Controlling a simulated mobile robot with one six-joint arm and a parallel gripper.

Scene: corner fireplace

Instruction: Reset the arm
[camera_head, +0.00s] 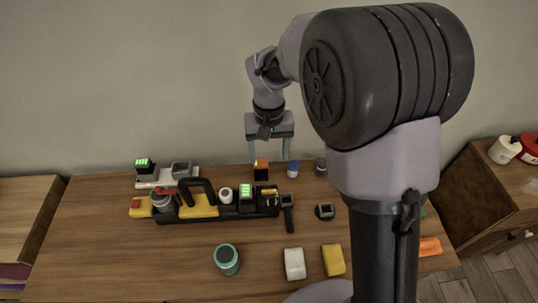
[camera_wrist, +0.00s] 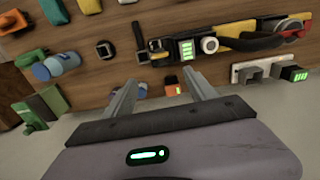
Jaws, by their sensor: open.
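My arm rises from the front of the table and reaches toward its far side. My gripper (camera_head: 267,153) hangs pointing down above the far edge of the table. In the wrist view my gripper (camera_wrist: 160,92) shows two grey fingers spread apart with nothing held between them. A small orange and black block (camera_head: 261,170) is near the fingertips in the head view. It also shows between the fingers in the wrist view (camera_wrist: 172,86), apart from them as far as I can tell. My upper arm hides part of the table's right side.
A wall stands close behind. A cabinet (camera_head: 490,190) is at right.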

